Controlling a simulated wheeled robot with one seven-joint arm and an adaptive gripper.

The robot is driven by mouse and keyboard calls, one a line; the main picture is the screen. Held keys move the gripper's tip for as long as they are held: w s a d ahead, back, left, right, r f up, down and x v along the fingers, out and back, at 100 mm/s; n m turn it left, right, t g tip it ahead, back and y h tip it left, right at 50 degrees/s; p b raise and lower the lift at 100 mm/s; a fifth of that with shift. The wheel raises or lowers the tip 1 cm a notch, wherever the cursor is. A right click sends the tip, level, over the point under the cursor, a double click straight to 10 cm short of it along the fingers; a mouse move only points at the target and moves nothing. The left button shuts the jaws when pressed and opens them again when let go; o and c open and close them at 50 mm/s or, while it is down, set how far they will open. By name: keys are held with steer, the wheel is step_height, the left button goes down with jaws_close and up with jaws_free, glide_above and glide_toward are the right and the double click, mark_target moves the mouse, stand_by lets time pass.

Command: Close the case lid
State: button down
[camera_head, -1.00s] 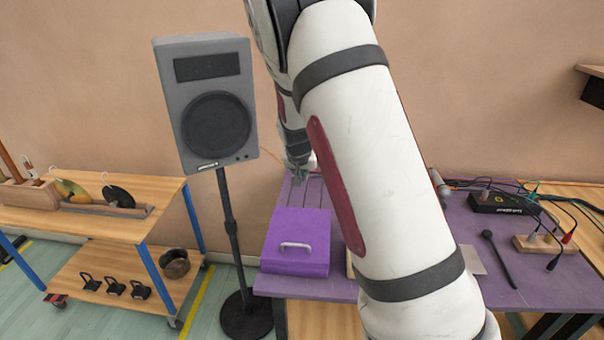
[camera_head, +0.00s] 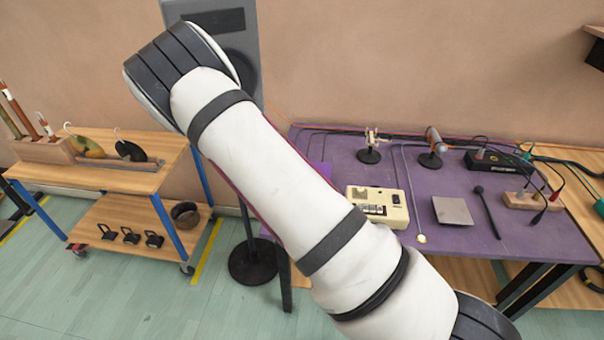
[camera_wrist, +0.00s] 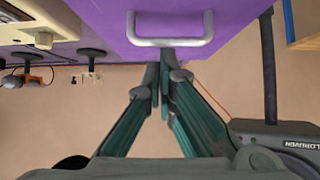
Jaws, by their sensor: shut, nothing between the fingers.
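The purple case (camera_wrist: 228,12) fills the top middle of the wrist view, which looks upside down, with the wall below. Its pale grey handle (camera_wrist: 170,43) runs across the case's edge. My gripper (camera_wrist: 163,72) is shut and empty, its fingertips right by the handle in the picture; I cannot tell whether they touch it. In the head view my arm covers nearly all of the case, with only a sliver of purple (camera_head: 318,175) showing beside it. How far the lid stands open cannot be told from these views.
A grey speaker (camera_head: 232,45) on a stand rises behind my arm. A wooden cart (camera_head: 115,170) stands left.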

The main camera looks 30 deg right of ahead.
steer(key=shift+s+a+f, duration=0.2)
steer(key=shift+s+f, duration=0.05)
steer(key=shift+f, duration=0.6)
steer(key=shift+s+a+f, duration=0.15)
steer(key=shift+s+f, duration=0.05)
steer(key=shift+f, duration=0.65)
